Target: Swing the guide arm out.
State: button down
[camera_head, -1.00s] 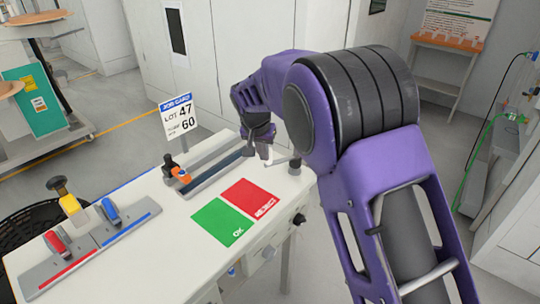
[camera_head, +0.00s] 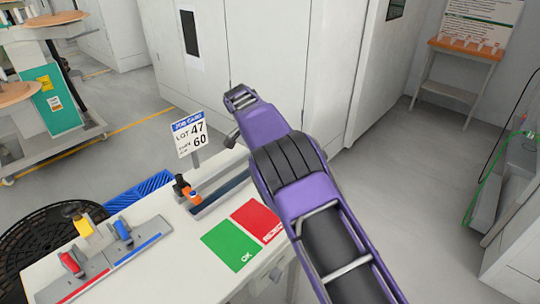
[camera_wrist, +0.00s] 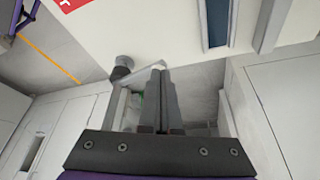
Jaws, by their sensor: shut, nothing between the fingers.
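My gripper (camera_wrist: 162,72) shows in the wrist view with its two dark fingers side by side, shut and empty. Just left of the fingertips, at the edge of the white table, is a grey round knob or post (camera_wrist: 122,62). A pale bar (camera_wrist: 138,73) runs from it toward the fingertips; this looks like the guide arm, though I cannot be sure. I cannot tell whether the fingers touch the bar. In the head view my purple arm hides the guide arm and most of my gripper.
The white table (camera_head: 185,262) carries a green OK mat (camera_head: 228,246), a red REJECT mat (camera_head: 256,221), a job card (camera_head: 190,136) and a splice rail with red and blue clamps (camera_head: 112,255). White cabinets (camera_head: 275,55) stand behind. Open floor (camera_head: 430,180) lies to the right.

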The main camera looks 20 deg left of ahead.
jog(key=shift+s+d+r+b, duration=0.1)
jog(key=shift+s+d+b, duration=0.1)
jog(key=shift+d+b, duration=0.6)
